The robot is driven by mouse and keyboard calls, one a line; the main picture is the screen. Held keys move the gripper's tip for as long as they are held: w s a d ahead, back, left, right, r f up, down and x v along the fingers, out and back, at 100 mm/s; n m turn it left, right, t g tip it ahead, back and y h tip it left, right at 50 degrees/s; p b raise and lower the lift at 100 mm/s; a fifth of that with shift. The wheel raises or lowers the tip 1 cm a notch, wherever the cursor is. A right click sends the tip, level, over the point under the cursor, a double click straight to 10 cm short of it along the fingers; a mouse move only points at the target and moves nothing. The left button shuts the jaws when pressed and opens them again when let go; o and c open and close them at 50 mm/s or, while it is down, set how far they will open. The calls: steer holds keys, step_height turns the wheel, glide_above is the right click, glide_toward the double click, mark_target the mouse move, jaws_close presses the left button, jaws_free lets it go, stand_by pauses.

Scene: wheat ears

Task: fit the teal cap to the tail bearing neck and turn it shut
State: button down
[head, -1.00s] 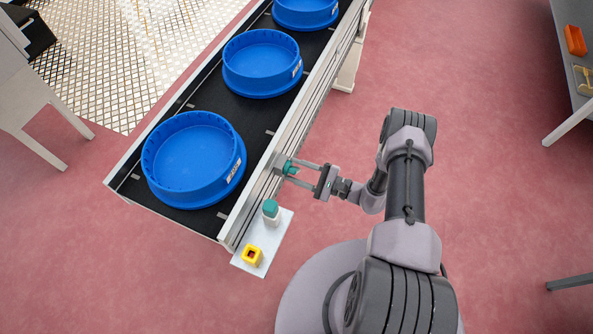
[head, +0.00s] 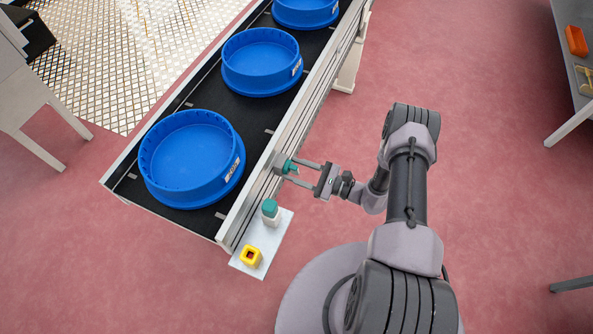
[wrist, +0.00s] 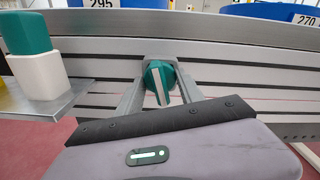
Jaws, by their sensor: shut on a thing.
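The teal cap (head: 289,167) is at the grey bearing block (head: 279,164) on the side of the conveyor. In the wrist view the cap (wrist: 157,80) has a pale stripe across its face, tilted a little from upright. My gripper (head: 290,171) is shut on the cap, with one finger on each side in the wrist view (wrist: 160,80). The neck is hidden behind the cap, so I cannot tell how far the cap sits on it.
A small plate (head: 261,247) by the conveyor end bears a white bottle with a teal top (head: 270,213) and a yellow block (head: 251,256). Blue round tubs (head: 192,160) stand on the black belt. Pink floor is open on the right; a table (head: 576,85) stands far right.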

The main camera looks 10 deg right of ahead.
stand_by(0.4)
steer(key=shift+m, duration=0.3)
steer(key=c, duration=0.7)
jaws_free()
steer(key=shift+a, duration=0.15)
steer(key=shift+o, duration=0.2)
